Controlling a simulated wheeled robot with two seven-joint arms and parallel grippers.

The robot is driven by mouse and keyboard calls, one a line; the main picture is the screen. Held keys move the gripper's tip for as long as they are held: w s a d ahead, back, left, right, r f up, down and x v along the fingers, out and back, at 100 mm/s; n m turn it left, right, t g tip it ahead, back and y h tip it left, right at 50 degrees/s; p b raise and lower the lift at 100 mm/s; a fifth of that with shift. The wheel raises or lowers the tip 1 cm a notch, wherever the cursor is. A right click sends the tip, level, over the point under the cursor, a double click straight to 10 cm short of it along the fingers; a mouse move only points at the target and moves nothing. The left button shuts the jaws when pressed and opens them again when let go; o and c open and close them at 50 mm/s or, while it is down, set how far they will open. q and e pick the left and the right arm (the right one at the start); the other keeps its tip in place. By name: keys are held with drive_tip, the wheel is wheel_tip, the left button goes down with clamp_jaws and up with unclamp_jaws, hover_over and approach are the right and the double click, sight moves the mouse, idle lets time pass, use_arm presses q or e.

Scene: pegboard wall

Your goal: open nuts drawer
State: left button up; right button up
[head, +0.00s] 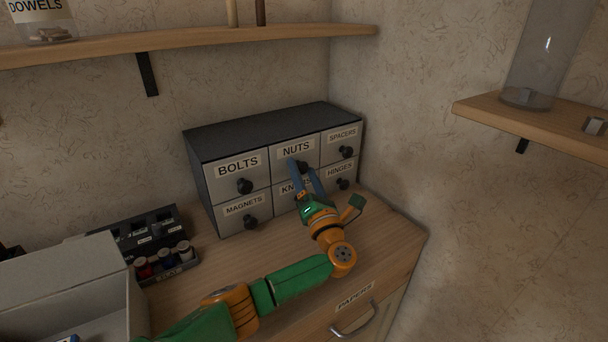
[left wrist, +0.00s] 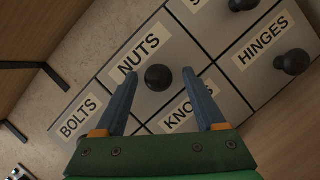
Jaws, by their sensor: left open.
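The nuts drawer (head: 294,150) is the top middle drawer of a small grey cabinet, and its front looks flush with its neighbours. Its round black knob (left wrist: 158,77) shows clearly in the left wrist view, just beyond and between my fingertips. My left gripper (head: 302,166) is open in front of that drawer, one blue finger to each side of the knob. It also shows in the left wrist view (left wrist: 160,78). Whether the fingers touch the knob I cannot tell. The fingers and hand partly cover the knobs drawer (head: 286,188) below. My right gripper is not in view.
The cabinet (head: 260,130) stands on a wooden counter (head: 210,265) against the walls. Bolts, magnets, spacers and hinges drawers surround the middle column. A black rack (head: 150,235) and a grey box (head: 60,270) are at left. Shelves (head: 200,38) run above; the counter's right end is clear.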

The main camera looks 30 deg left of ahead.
use_arm(q)
drive_tip(key=shift+s+d+r, duration=0.1)
drive_tip(key=c, duration=0.4)
clamp_jaws()
drive_tip(key=shift+d, duration=0.1)
idle(0.8)
